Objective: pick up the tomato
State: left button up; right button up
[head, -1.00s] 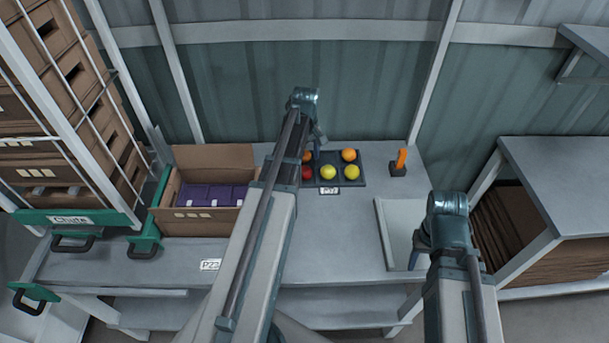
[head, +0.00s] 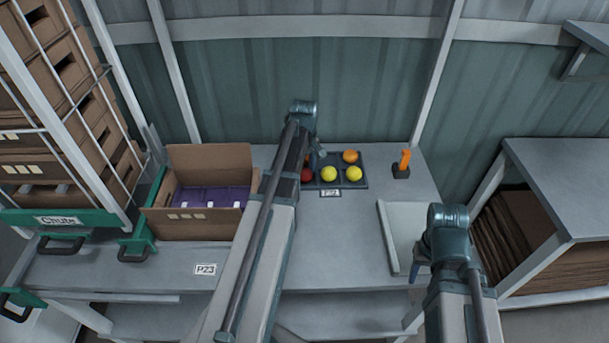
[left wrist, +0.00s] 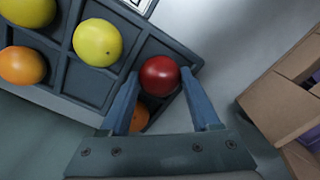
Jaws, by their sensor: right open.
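A dark tray (head: 336,182) on the table holds several round fruits in compartments. The red tomato (left wrist: 160,76) sits at the tray's corner in the left wrist view; in the head view it is partly hidden behind my left arm (head: 307,174). My left gripper (left wrist: 160,73) is open, its fingers on either side of the tomato with slim gaps. An orange tomato (left wrist: 139,117) lies partly behind the left finger. Two yellow tomatoes (head: 329,174) (head: 354,174) and another orange one (head: 350,156) sit in other compartments. My right gripper (head: 418,268) is open and empty by the table's right edge, its fingers mostly hidden.
A cardboard box (head: 187,226) with purple contents stands left of the tray. An orange-handled item in a dark holder (head: 402,169) stands right of it. A pale shallow tray (head: 391,239) lies near my right gripper. Open table (head: 345,245) lies in front.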

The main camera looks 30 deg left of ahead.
aim_at(304, 169)
pick_arm(q)
jog(key=shift+c, duration=0.9)
jog(key=shift+r+p, duration=0.85)
jog(key=shift+r, duration=0.05)
notch_tip(304, 169, up, 2)
jog(key=shift+r+p, duration=0.1)
jog(key=shift+p, duration=1)
jog(key=s+d, duration=0.2)
jog(key=s, duration=0.3)
jog(key=s+d, duration=0.2)
jog(key=s, duration=0.3)
jog(key=s+d+r+p, duration=0.1)
jog(key=s, duration=0.4)
jog(key=shift+d, duration=0.4)
